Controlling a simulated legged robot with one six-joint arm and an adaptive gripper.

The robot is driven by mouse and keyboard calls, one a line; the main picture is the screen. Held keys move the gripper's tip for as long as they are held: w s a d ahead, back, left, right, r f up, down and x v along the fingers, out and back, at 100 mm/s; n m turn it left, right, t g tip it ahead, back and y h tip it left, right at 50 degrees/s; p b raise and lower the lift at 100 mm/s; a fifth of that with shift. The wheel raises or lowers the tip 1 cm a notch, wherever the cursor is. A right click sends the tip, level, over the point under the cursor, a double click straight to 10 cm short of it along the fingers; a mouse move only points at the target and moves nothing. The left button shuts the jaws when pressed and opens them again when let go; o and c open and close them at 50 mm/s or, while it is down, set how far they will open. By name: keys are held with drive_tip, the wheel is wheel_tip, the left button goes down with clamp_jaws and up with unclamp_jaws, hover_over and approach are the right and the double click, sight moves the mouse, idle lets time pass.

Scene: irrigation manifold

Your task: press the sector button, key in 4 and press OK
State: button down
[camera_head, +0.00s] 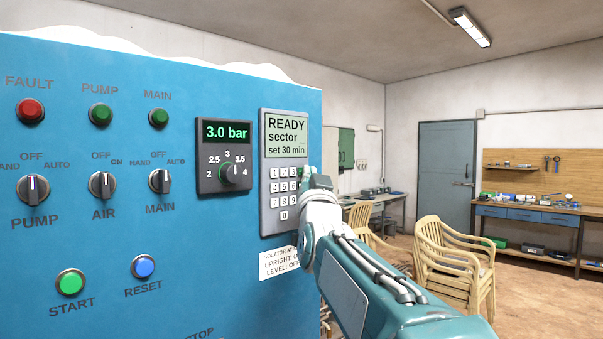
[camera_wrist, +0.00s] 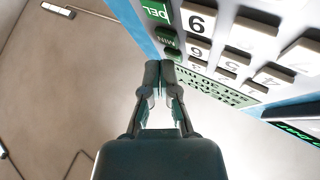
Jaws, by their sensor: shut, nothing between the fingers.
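The keypad unit (camera_head: 262,150) is on the right part of the blue panel. Its display (camera_head: 286,135) reads READY, sector with a blank, set 30 min. White number keys sit below it, with the 4 key (camera_head: 275,187) at the left of the second row. In the wrist view the keypad is upside down, with the 4 key (camera_wrist: 272,77) at right and green keys DEL (camera_wrist: 155,10) and MIN (camera_wrist: 164,36). A third green key (camera_wrist: 171,53), label unreadable, is beside my fingertips. My gripper (camera_wrist: 159,68) is shut and empty; contact cannot be told. No OK key is readable.
Left of the keypad is a pressure dial (camera_head: 232,174) showing 3.0 bar. Selector switches, lamps, a green START button (camera_head: 70,282) and a blue RESET button (camera_head: 143,266) cover the panel. Stacked chairs (camera_head: 452,265) and a workbench (camera_head: 530,215) stand well behind.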

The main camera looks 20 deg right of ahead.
sight(274, 188)
drive_tip(key=shift+s+d, duration=0.15)
drive_tip(key=shift+s, duration=0.35)
drive_tip(key=shift+s+a+f, duration=0.4)
drive_tip(key=shift+a+f, duration=0.05)
drive_tip(key=shift+a, duration=0.65)
drive_tip(key=shift+s+a+f, duration=0.4)
drive_tip(key=shift+a+f, duration=0.05)
drive_tip(key=shift+a, duration=0.65)
drive_tip(key=shift+s+a+f, duration=0.4)
drive_tip(key=shift+a+f, duration=0.05)
drive_tip(key=shift+a, duration=0.65)
drive_tip(key=shift+w, duration=0.1)
drive_tip(key=shift+w, duration=0.35)
